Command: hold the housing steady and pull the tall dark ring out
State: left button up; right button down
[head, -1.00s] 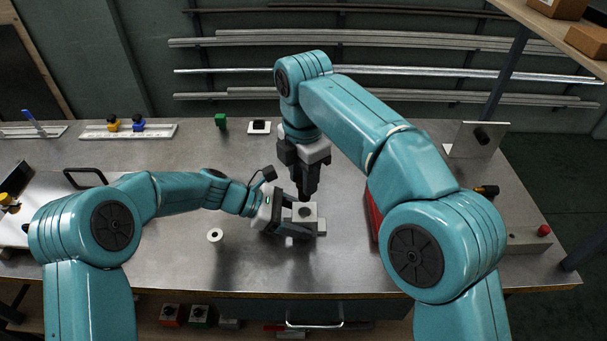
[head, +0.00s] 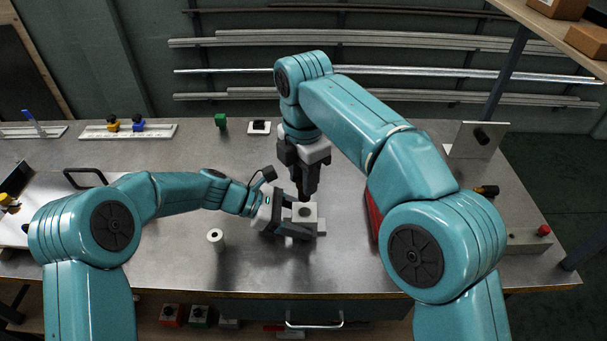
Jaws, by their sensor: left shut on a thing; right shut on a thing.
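The housing (head: 313,218) is a small pale grey block with a dark round spot on top, standing near the middle of the metal bench. My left gripper (head: 297,220) reaches in from the left and is shut on the housing at bench level. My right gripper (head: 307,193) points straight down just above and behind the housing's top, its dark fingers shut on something. The tall dark ring cannot be told apart from the dark fingers, so I cannot tell how far it sits in the housing.
A pale hollow cylinder (head: 215,238) stands left of the housing. A red object (head: 373,215) is partly hidden behind my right arm. A green block (head: 221,121) and a white square plate with a dark centre (head: 259,128) are at the back. Bench in front is clear.

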pick_arm(q)
jog(key=o, duration=1)
jog(key=shift+o, duration=0.2)
jog(key=v, duration=1)
jog(key=shift+a+r, duration=0.2)
jog(key=shift+a, duration=0.1)
jog(key=shift+a+r, duration=0.3)
jog(key=shift+a, duration=0.3)
